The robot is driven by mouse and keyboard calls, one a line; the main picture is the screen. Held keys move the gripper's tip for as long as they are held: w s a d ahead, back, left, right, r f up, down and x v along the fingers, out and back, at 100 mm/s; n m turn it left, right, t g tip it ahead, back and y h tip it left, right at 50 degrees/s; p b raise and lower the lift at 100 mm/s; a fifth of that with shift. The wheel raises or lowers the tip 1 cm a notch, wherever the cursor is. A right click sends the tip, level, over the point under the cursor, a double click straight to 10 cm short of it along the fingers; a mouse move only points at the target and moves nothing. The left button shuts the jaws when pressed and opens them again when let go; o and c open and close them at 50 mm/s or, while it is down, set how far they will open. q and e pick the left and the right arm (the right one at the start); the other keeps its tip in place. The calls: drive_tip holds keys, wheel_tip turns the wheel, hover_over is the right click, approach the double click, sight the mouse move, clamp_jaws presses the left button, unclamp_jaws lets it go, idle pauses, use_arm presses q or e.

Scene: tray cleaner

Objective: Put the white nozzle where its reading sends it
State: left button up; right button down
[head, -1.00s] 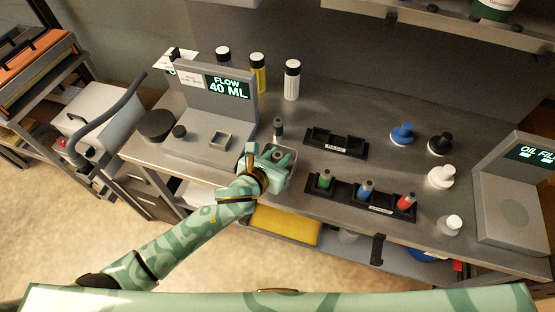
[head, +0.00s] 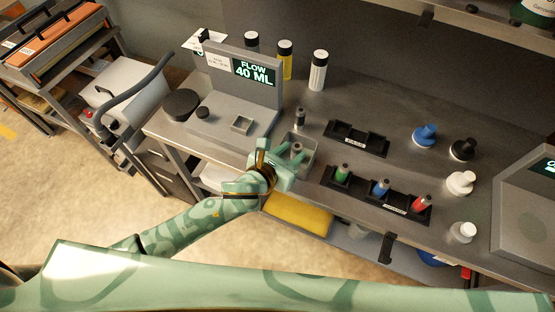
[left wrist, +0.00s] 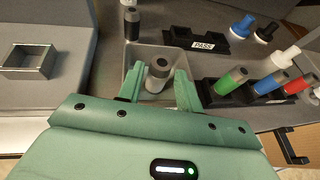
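A pale grey-white nozzle (left wrist: 158,75) with a darker top stands in a small grey bin (left wrist: 178,52), and it also shows in the head view (head: 297,149). My left gripper (left wrist: 160,85) reaches into the bin (head: 312,146) from the front. Its fingers are apart on either side of the nozzle; I see no clear contact. The flow tester (head: 280,92) reads "FLOW 40 ML" and has an empty square socket (head: 241,125). A rack labelled PASS (head: 357,138) is empty. A front rack (head: 361,196) holds green, blue and red nozzles; its label is too small to read. My right gripper is not in view.
A dark nozzle (head: 300,117) stands just behind the bin. Bottles (head: 318,72) line the back. Blue (head: 425,136), black (head: 463,149) and white (head: 461,183) capped pieces stand at right, near another grey station (head: 525,215). A printed card (head: 204,42) stands behind the tester.

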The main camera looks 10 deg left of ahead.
use_arm(q)
drive_tip(key=p+v, duration=0.1)
drive_tip(key=v, duration=0.7)
drive_tip(key=shift+s, duration=0.15)
